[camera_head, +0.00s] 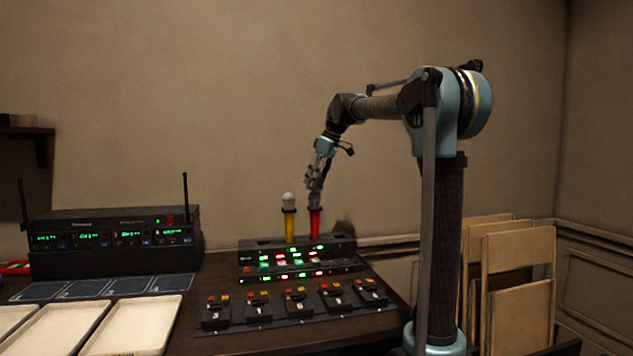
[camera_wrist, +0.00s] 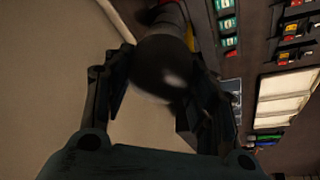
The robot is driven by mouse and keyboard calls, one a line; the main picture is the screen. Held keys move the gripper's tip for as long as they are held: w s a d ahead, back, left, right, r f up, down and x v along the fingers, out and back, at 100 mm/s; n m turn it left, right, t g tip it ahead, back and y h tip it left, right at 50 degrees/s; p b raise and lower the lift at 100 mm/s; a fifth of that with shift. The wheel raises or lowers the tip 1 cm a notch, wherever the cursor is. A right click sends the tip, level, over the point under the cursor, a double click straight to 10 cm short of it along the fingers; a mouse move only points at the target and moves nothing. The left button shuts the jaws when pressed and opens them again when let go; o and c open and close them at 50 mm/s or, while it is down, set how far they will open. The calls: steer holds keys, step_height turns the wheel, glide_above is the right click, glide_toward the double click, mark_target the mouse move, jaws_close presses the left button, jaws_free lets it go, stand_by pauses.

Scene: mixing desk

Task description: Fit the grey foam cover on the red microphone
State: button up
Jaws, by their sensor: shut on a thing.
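The red microphone (camera_head: 315,222) stands upright behind the mixing desk, just right of a yellow one. My gripper (camera_head: 314,188) points down directly above it, close to its top. In the wrist view, a rounded dark grey foam cover (camera_wrist: 163,68) sits between the two fingers of my gripper, which are shut on it. In the head view the fingers hide most of the cover.
The yellow microphone (camera_head: 290,226) with a pale rounded top (camera_head: 289,199) stands close on the left. The lit panel (camera_head: 290,262) and slider modules (camera_head: 298,303) lie in front. A radio receiver rack (camera_head: 110,240) with antennas and pale trays (camera_head: 132,326) are at left.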

steer(key=shift+f, duration=2.65)
stand_by(0.4)
stand_by(0.4)
steer(key=o, duration=1.2)
steer(key=shift+c, duration=0.2)
steer(key=shift+r, duration=0.1)
steer(key=shift+r, duration=3.4)
